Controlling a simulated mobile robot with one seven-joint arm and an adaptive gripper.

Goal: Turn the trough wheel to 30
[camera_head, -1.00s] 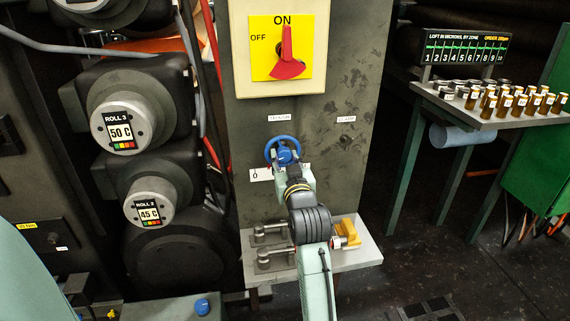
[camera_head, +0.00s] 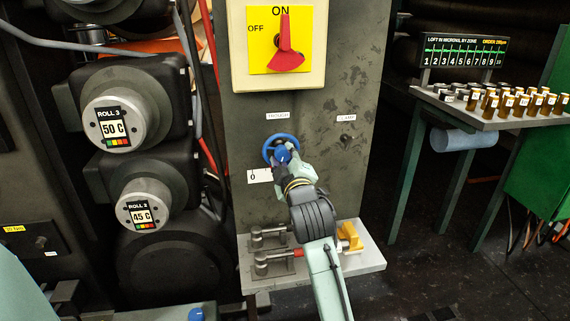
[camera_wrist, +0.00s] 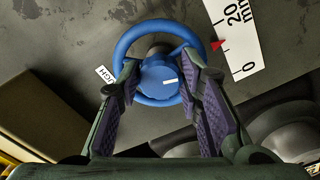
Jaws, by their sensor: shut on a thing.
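The blue trough wheel (camera_head: 272,142) is mounted on the dark grey panel under a small label. In the wrist view the wheel (camera_wrist: 128,39) shows a round blue hub (camera_wrist: 158,80) with a white mark. My gripper (camera_wrist: 165,75) is shut on the wheel's hub, one purple-padded finger on each side. In the head view my gripper (camera_head: 281,157) hides part of the wheel. A white scale (camera_wrist: 237,35) in mm shows 0 and 20, and a red pointer (camera_wrist: 218,44) lies between them. My arm hides most of the scale (camera_head: 258,175) in the head view.
A yellow plate with a red ON/OFF switch (camera_head: 285,50) is above the wheel. A grey shelf (camera_head: 370,262) with metal clamps (camera_head: 265,262) and a yellow piece (camera_head: 350,237) is below. Rollers reading 50 C (camera_head: 113,127) and 45 C (camera_head: 141,213) stand left. Bottles fill a table (camera_head: 425,95) at right.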

